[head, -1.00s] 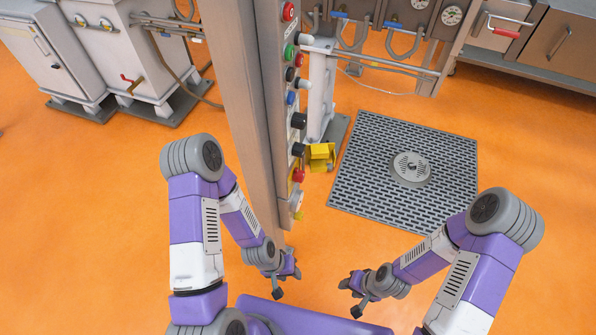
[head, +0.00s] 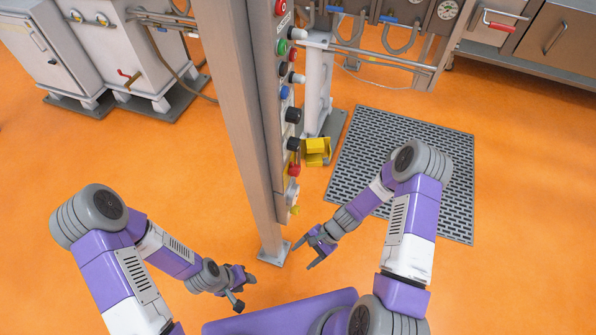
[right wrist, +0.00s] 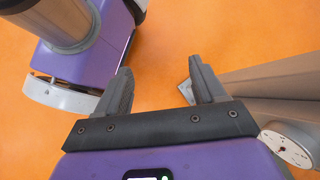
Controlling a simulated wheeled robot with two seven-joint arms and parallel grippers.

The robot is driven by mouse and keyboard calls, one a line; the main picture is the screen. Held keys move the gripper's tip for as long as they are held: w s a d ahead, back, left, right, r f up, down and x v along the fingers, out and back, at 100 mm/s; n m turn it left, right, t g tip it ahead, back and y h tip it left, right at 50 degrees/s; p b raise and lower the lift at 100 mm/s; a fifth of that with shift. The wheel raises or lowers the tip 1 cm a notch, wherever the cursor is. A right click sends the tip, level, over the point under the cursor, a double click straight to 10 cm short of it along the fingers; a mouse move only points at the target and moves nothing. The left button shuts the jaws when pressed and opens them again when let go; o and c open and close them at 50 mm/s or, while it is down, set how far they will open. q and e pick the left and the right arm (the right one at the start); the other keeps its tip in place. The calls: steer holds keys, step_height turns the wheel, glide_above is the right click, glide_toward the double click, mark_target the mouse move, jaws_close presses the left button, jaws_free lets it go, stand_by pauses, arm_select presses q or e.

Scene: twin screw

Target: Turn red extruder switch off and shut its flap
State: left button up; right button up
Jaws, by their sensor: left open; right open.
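The control panel (head: 287,130) runs down the side of a grey post and is seen at a steep angle. A red knob (head: 293,169) sits low on it, just below a yellow flap (head: 317,152) that sticks out to the right and looks open. Another red button (head: 281,7) is at the top; the labels are too small to read. My right gripper (head: 314,250) is open and empty, low in front of the panel and apart from it. It also shows in the right wrist view (right wrist: 162,85). My left gripper (head: 243,287) is open and empty, left of the post's foot.
The grey post (head: 236,100) stands on a foot plate (head: 274,252) between my arms. A round white dial (head: 292,194) is below the red knob. A floor grate (head: 350,185) lies to the right, partly behind my right arm. Pipes and cabinets stand behind. Orange floor around is open.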

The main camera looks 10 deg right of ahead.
steer(key=w+d+r+m+t+y, duration=0.2)
steer(key=w+r+m+t+y, duration=0.25)
steer(key=w, duration=0.45)
steer(key=m+t+y, duration=0.3)
steer(key=m+t, duration=0.4)
glide_toward(299, 172)
steer(key=x, duration=0.3)
steer(key=shift+n+h, duration=0.25)
steer(key=x, duration=0.6)
steer(key=shift+w+r, duration=0.1)
steer(key=c, duration=1.1)
steer(key=shift+o, duration=0.2)
